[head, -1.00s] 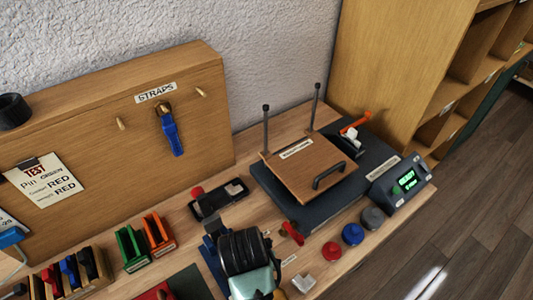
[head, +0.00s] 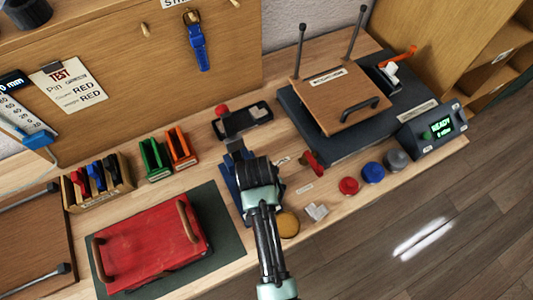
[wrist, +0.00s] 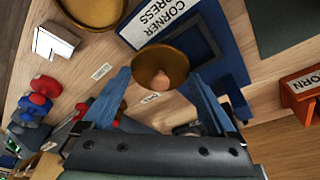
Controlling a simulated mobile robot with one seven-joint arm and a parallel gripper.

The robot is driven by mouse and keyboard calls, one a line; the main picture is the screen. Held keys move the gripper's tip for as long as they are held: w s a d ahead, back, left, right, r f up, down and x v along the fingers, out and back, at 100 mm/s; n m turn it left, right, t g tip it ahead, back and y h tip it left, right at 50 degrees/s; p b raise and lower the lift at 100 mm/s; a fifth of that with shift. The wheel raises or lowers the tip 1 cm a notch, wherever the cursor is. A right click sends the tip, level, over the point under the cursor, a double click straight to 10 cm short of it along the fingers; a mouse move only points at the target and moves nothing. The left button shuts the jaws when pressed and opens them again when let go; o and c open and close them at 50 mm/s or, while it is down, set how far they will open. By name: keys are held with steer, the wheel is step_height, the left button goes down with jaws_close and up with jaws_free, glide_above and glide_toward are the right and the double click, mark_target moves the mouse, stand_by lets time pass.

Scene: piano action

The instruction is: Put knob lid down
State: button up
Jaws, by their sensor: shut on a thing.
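The knob lid (wrist: 150,62) is a round brass-coloured piece with a small tan knob (wrist: 160,82), seen in the wrist view. My gripper (wrist: 160,72) has its two blue fingers on either side of the lid's rim and is shut on it. The lid lies beside the blue corner press (wrist: 232,20), close to its edge. I cannot tell whether the lid touches the bench. In the head view my gripper is over the corner press (head: 229,185), and my wrist hides the lid. A round brass piece (head: 288,223) is to the right of my wrist; it also shows in the wrist view (wrist: 92,10).
A white block (head: 316,212), red knob (head: 349,186), blue knob (head: 373,172) and grey knob (head: 396,160) stand to the right. A red box (head: 150,250) lies on a green mat at left. Green (head: 154,160) and orange (head: 180,148) holders stand behind.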

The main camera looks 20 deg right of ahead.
steer(key=shift+f, duration=0.2)
steer(key=o, duration=1)
steer(key=shift+f, duration=0.1)
